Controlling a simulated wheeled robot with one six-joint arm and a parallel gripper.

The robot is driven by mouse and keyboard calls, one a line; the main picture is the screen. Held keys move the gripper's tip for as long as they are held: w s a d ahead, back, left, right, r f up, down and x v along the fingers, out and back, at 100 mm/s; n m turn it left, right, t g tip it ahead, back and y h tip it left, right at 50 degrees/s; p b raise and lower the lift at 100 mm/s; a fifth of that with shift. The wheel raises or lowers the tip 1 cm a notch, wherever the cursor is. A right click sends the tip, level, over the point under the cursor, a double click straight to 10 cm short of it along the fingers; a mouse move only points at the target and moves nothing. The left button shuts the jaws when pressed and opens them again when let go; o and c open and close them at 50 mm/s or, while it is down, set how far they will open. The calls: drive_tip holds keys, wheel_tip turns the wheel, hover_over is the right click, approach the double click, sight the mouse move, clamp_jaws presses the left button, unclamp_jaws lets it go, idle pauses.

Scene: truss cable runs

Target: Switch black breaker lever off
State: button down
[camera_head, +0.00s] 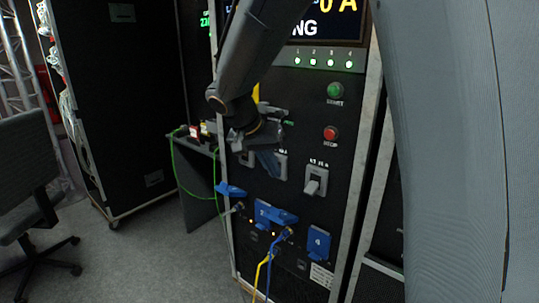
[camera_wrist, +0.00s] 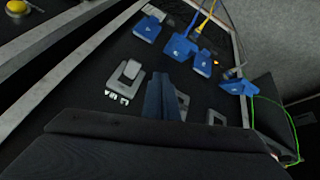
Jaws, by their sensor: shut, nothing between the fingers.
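A row of breakers sits on the black panel (camera_head: 292,212). The right breaker (camera_head: 316,179) has a pale grey lever that points down; it shows at the left in the wrist view (camera_wrist: 128,73). The middle breaker (camera_head: 283,168) is partly covered by my gripper (camera_head: 268,164), and its lever is hidden. It also shows in the wrist view (camera_wrist: 183,101), behind the fingers (camera_wrist: 163,92). Another breaker (camera_wrist: 216,118) stands beyond it. I cannot make out a black lever. My gripper is shut and empty, right in front of the middle breaker; I cannot tell whether it touches.
Blue connectors (camera_head: 275,214) with blue and yellow cables (camera_head: 260,272) stick out below the breakers. A green button (camera_head: 335,90) and a red button (camera_head: 330,133) are at the upper right. A small table (camera_head: 195,150) with a green cable stands to the left.

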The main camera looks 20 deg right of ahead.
drive_tip(key=w+a+r+m+t+h, duration=0.2)
drive_tip(key=w+r+m, duration=0.2)
drive_tip(key=w+r, duration=0.4)
drive_tip(key=shift+w+r, duration=0.15)
drive_tip(key=shift+w, duration=0.5)
drive_tip(key=shift+p, duration=0.3)
drive_tip(key=p+x, duration=0.2)
drive_tip(key=x, duration=0.8)
drive_tip(key=shift+w+d+r+p, duration=0.1)
drive_tip(key=shift+d+r+p, duration=0.05)
drive_tip(key=shift+r+p, duration=0.15)
drive_tip(key=f, duration=0.1)
drive_tip(key=s+a+f+p, duration=0.1)
drive_tip(key=f, duration=0.1)
drive_tip(key=shift+a, duration=0.2)
drive_tip(key=shift+a+f, duration=0.15)
drive_tip(key=shift+f, duration=0.25)
